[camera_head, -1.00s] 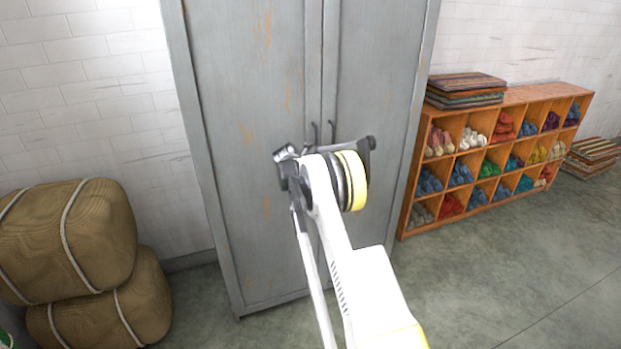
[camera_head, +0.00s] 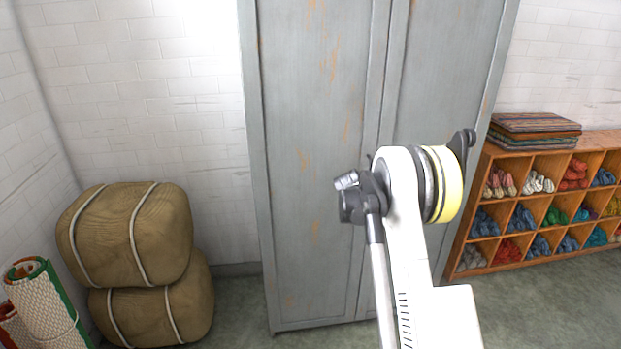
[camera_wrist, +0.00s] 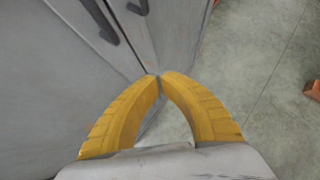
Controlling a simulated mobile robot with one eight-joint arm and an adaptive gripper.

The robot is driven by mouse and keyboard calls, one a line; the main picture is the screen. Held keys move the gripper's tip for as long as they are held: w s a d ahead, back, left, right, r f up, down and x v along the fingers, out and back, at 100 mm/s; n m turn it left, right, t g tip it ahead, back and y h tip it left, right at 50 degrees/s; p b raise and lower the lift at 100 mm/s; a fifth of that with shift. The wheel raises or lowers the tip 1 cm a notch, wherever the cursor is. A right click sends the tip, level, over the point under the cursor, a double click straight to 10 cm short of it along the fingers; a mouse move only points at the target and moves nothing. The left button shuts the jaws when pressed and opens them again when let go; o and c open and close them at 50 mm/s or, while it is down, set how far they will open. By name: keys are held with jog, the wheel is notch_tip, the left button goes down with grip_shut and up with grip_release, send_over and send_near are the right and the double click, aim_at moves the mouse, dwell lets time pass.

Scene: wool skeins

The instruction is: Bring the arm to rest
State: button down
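My gripper (camera_wrist: 160,77) shows in the wrist view as two yellow curved fingers whose tips meet, with nothing between them. Beyond the fingers in the wrist view are the grey cabinet (camera_wrist: 60,75) with two dark handles and the bare floor. In the head view my white arm is raised in front of the tall grey cabinet (camera_head: 315,180), whose doors look shut. The gripper itself cannot be made out in the head view, where the arm hides the cabinet's handles.
Two stacked brown bales (camera_head: 165,235) stand left of the cabinet, with rolled rugs (camera_head: 45,305) at the far left. A wooden cubby shelf (camera_head: 482,187) of wool skeins stands at right, with folded striped textiles (camera_head: 535,127) on top. Grey floor lies clear before the shelf.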

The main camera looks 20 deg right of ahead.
jog(key=s+a+r+m+t+y, duration=0.1)
jog(key=s+a+r+m+y, duration=0.1)
jog(key=s+a+r+m, duration=0.65)
jog(key=s+a+r+m+t+y, duration=0.1)
jog(key=s+a+r+m+y, duration=0.15)
jog(key=s+a+r, duration=0.6)
jog(key=s+a+f+m+y, duration=0.2)
jog(key=s+a+m, duration=1.1)
jog(key=s+a, duration=0.7)
jog(key=shift+s+a+t+y, duration=0.3)
jog(key=shift+s+y, duration=0.2)
jog(key=shift+y, duration=0.15)
